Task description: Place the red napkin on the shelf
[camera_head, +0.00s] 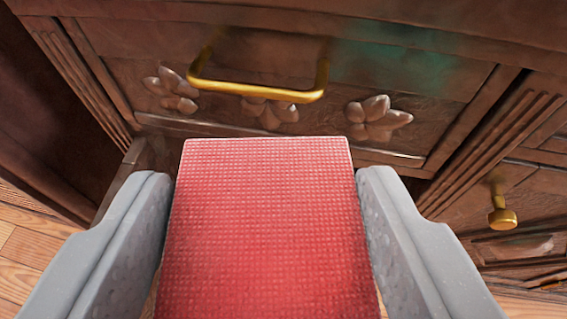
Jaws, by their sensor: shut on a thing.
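The red napkin (266,225) is a flat, textured rectangle that fills the lower middle of the view. My gripper (265,185) is shut on it, with one grey finger along its left side and one along its right. The far edge of the napkin points toward a dark wooden cabinet front. I cannot tell whether it touches the wood. No shelf can be made out for sure in this view.
The carved wooden cabinet has a drawer (440,95) with a gold bar handle (258,90) just beyond the napkin. A gold knob (502,215) sticks out at the right. Wooden floor (30,245) shows at the lower left.

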